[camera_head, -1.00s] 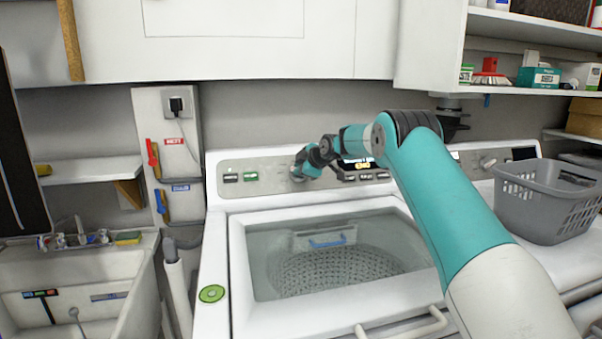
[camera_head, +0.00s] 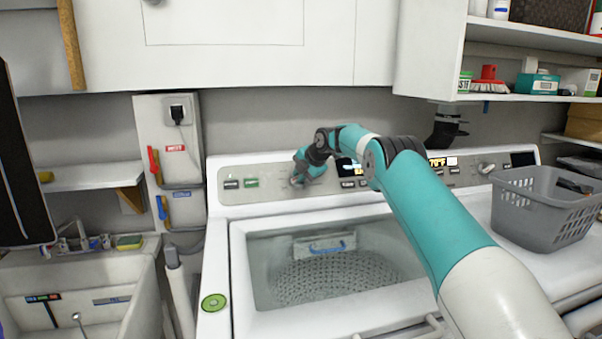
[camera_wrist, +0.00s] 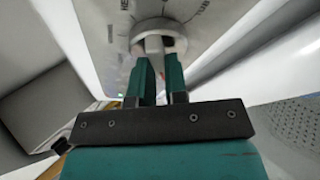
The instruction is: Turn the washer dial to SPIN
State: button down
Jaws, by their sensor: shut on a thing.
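The washer (camera_head: 216,259) stands in front of me with a control panel (camera_head: 226,171) along its back. My gripper (camera_head: 298,180) is at the left part of that panel and covers the dial in the head view. In the wrist view the round grey dial (camera_wrist: 174,30) shows at the top, with partly cut-off lettering around it. My gripper (camera_wrist: 161,58) has its two teal fingers closed on either side of the dial's pale raised grip (camera_wrist: 153,44). The dial's setting and the word SPIN cannot be read.
The washer's tub (camera_head: 335,279) is open below the panel. A grey laundry basket (camera_head: 540,222) stands to the right. A utility sink (camera_head: 127,280) is at the left. A shelf with boxes (camera_head: 520,103) hangs at the upper right.

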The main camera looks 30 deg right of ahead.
jog(key=shift+n, duration=0.3)
dwell(0.4)
jog(key=c, duration=1.1)
grip_release()
jog(key=shift+c, duration=0.2)
jog(key=b+v, duration=0.4)
jog(key=v, duration=1.3)
jog(key=shift+r, duration=0.2)
